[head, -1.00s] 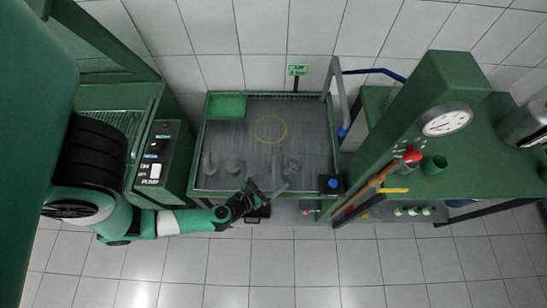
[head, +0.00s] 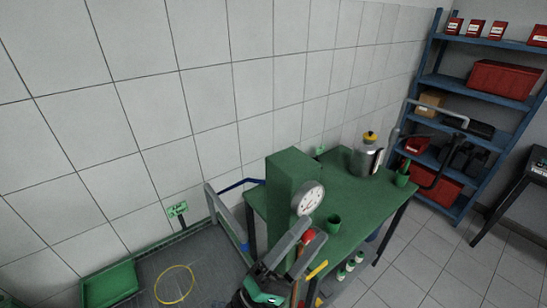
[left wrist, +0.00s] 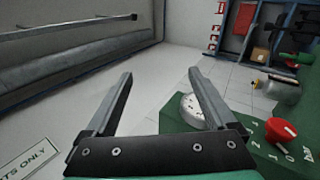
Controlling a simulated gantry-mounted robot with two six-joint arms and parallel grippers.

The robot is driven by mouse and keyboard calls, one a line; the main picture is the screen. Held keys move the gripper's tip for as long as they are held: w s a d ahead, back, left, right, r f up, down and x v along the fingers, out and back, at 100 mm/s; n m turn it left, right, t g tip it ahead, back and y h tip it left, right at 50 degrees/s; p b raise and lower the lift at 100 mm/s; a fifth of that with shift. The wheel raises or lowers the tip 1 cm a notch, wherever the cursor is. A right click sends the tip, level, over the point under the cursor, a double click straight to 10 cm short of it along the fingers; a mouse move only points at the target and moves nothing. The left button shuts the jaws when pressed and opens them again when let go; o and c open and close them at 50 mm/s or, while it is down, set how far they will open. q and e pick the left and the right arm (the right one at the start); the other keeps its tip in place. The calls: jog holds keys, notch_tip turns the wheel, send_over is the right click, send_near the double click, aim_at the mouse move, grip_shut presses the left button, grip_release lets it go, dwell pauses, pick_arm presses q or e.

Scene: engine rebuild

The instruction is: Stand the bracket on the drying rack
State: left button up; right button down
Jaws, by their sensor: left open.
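My left gripper (head: 315,230) is in front of the green column in the head view, its two grey fingers pointing up and right. The left wrist view shows the same gripper (left wrist: 160,75) open, with nothing between its fingers. I cannot make out a bracket in either current view. I cannot tell which thing is the drying rack. The grey wash tray (head: 215,262) is partly in view at the bottom left of the head view, with a yellow ring (head: 175,284) on it. My right gripper is not in view.
The green column carries a white gauge (head: 308,198) and a red knob (left wrist: 282,130). A green cup (head: 333,222) and a metal can (head: 366,160) stand on the green bench (head: 352,212). Blue shelving (head: 468,88) with red bins stands at the far right. Open floor lies right of the bench.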

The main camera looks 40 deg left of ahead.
pick_arm(q)
jog(key=s+r+m+t+p, duration=0.1)
jog(key=r+m+p, duration=0.4)
jog(key=r, duration=1)
jog(key=s+a+r+m+t+y+p, duration=0.1)
jog(key=s+r+m+p, duration=0.2)
jog(key=r, duration=1.3)
jog(key=s+r+m+t+p, duration=0.1)
jog(key=s+r+m+p, duration=0.1)
jog(key=r+m+p, duration=0.7)
jog(key=shift+s+a+r+m, duration=0.3)
jog(key=shift+r+m, duration=0.6)
jog(key=shift+r, duration=2.3)
